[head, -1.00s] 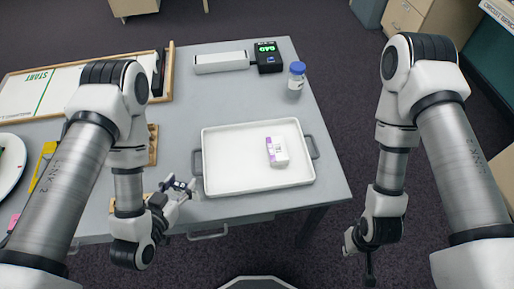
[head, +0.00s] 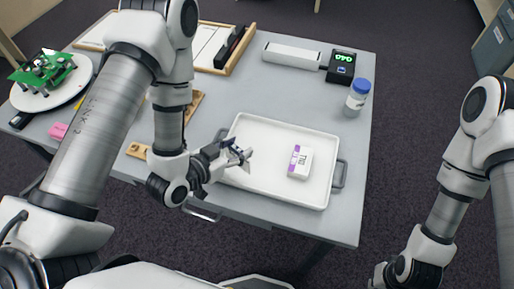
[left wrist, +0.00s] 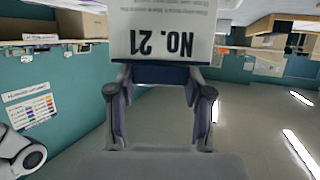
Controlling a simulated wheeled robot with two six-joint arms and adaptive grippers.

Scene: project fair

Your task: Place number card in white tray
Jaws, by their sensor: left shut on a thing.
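The number card (left wrist: 163,32) is white, with "NO. 21" printed upside down in the left wrist view. My left gripper (head: 240,155) is shut on it; the card is hard to make out in the head view. The white tray (head: 262,188) lies on the grey table with a handle on each short side. My left gripper appears at the tray's left rim, over its inner left part; its height above the tray is unclear. My right gripper (head: 384,278) is low at the bottom right, partly cut off, away from the table.
A white and purple box (head: 300,162) sits in the tray's right part. A blue-capped bottle (head: 357,97) stands behind the tray's right end. A device with a green display (head: 341,67) and a white bar (head: 292,56) stand at the back. The tray's middle is clear.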

